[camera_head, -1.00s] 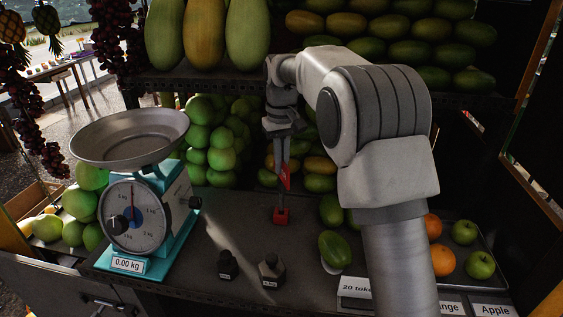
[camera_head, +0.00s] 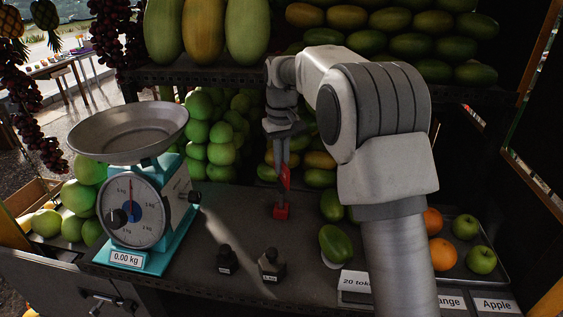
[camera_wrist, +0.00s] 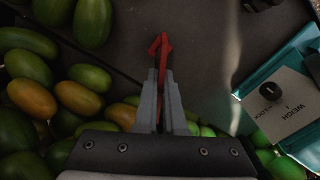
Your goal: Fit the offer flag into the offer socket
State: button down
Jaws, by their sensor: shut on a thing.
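The red offer flag (camera_head: 285,178) is between the fingers of my gripper (camera_head: 282,183), which is shut on it and points down over the counter. A small red block (camera_head: 281,212), which looks like the offer socket, sits on the counter directly below. I cannot tell whether the flag's lower end touches the block or is inside it. In the wrist view, the red flag (camera_wrist: 161,47) shows beyond the closed fingertips of my gripper (camera_wrist: 164,90). The red block is not clearly distinguishable there.
A teal scale (camera_head: 150,215) with a metal pan stands left. Two dark weights (camera_head: 271,265) stand in front. Green fruit (camera_head: 212,140) is piled behind the gripper; a loose green fruit (camera_head: 335,246) lies to the right. A shelf (camera_head: 200,77) crosses above. Counter around the red block is clear.

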jog(key=shift+f+b, duration=0.3)
jog(key=shift+f, duration=0.4)
jog(key=c, duration=0.9)
grip_release()
notch_tip(320, 180, up, 17)
jog(key=shift+r+p, duration=0.2)
jog(key=shift+p, duration=0.75)
